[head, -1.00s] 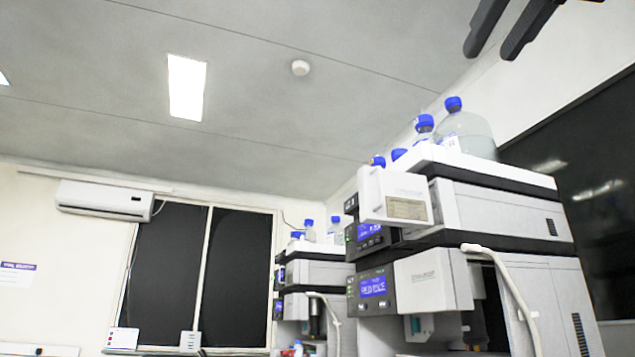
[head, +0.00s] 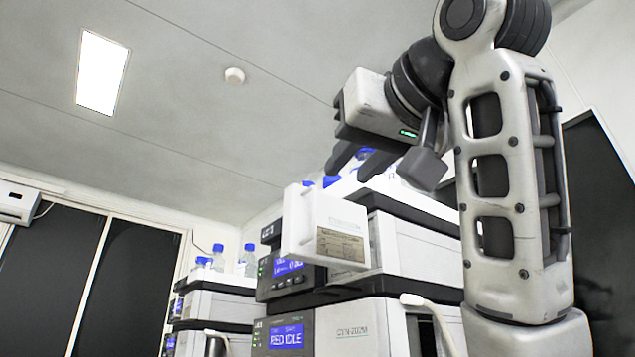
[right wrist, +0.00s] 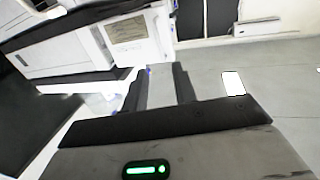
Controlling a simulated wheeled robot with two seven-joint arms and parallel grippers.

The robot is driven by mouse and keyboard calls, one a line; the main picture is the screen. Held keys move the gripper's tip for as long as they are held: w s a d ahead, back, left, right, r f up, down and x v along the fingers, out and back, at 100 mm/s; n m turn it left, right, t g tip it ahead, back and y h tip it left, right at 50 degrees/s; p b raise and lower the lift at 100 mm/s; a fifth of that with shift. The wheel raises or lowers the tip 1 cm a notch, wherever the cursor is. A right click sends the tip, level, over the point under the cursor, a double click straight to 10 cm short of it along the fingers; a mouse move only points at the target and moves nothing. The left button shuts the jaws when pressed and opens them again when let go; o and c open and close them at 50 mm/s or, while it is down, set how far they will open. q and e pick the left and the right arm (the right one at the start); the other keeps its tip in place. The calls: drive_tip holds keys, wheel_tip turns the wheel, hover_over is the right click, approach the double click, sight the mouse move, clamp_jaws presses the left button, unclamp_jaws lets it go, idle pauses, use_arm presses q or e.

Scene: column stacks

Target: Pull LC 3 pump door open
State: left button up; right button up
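A white door panel (head: 325,230) with a beige label stands out from the front of the upper module in the nearer instrument stack (head: 420,245). I cannot read which stack is LC 3. My right gripper (head: 349,171) is above the door panel, with its two dark fingers apart and nothing held between them. In the right wrist view the open fingers (right wrist: 158,72) point toward the labelled door panel (right wrist: 132,35), which shows just beyond and to their left. No contact is visible. My left gripper is not in view.
Blue-capped bottles (head: 331,181) stand on top of the nearer stack, partly hidden behind my right gripper. A second stack (head: 212,304) with bottles stands farther left. A pale hose (head: 432,318) curves in front of the lower module.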

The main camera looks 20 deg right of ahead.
sight(315, 206)
drive_tip(key=w, duration=0.3)
drive_tip(key=w+p, duration=0.1)
drive_tip(key=w, duration=0.3)
drive_tip(key=w+a+p, duration=0.1)
drive_tip(key=w, duration=0.3)
drive_tip(key=shift+a, duration=0.1)
clamp_jaws()
